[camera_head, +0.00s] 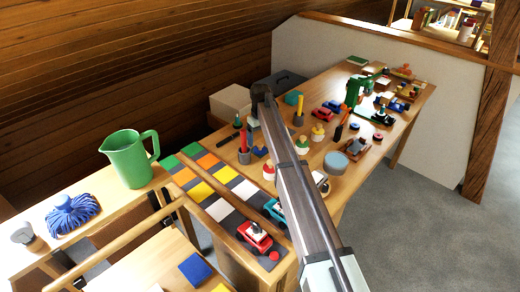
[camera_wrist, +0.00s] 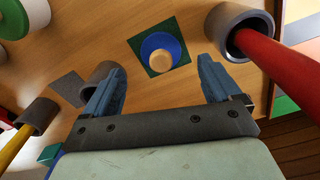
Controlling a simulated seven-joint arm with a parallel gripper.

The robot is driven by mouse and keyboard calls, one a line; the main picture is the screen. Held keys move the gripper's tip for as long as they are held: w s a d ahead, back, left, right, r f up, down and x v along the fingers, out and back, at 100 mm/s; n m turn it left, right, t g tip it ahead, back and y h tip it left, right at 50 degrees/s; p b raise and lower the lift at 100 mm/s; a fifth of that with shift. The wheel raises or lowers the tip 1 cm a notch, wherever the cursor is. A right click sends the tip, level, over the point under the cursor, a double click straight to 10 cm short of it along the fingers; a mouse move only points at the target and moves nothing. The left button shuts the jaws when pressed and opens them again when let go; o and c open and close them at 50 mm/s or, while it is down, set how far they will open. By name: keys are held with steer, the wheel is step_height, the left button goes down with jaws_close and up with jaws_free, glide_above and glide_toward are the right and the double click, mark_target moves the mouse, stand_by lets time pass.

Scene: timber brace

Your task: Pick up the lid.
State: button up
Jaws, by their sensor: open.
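My gripper (camera_wrist: 162,68) is open and empty, pointing down over the wooden table. Between and just beyond its fingertips in the wrist view is a round blue piece (camera_wrist: 148,44) with a pale wooden knob (camera_wrist: 161,61), lying on a dark green square (camera_wrist: 182,65). This knobbed piece looks like the lid, though I cannot be sure. It is apart from both fingers. In the head view my gripper (camera_head: 253,122) is small and partly hidden by my arm, and I cannot pick out the knobbed piece there.
A grey cup with a red stick (camera_wrist: 265,48) stands close right of the fingers. Another grey cup (camera_wrist: 100,72) is partly behind the left finger; a third holds a yellow stick (camera_wrist: 14,146). Toy cars (camera_head: 255,236), a green jug (camera_head: 127,158) and a grey-blue round container (camera_head: 336,163) stand farther off.

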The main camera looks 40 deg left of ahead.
mark_target(260, 144)
step_height(260, 144, down, 4)
steer(key=shift+f, duration=0.1)
steer(key=shift+c, duration=0.2)
steer(key=c, duration=1.1)
step_height(260, 144, up, 9)
steer(key=shift+r, duration=0.1)
steer(key=d, duration=0.4)
steer(key=w+d+r, duration=0.1)
steer(key=d, duration=0.3)
steer(key=w+d, duration=0.1)
steer(key=d, duration=0.4)
steer(key=shift+r, duration=0.2)
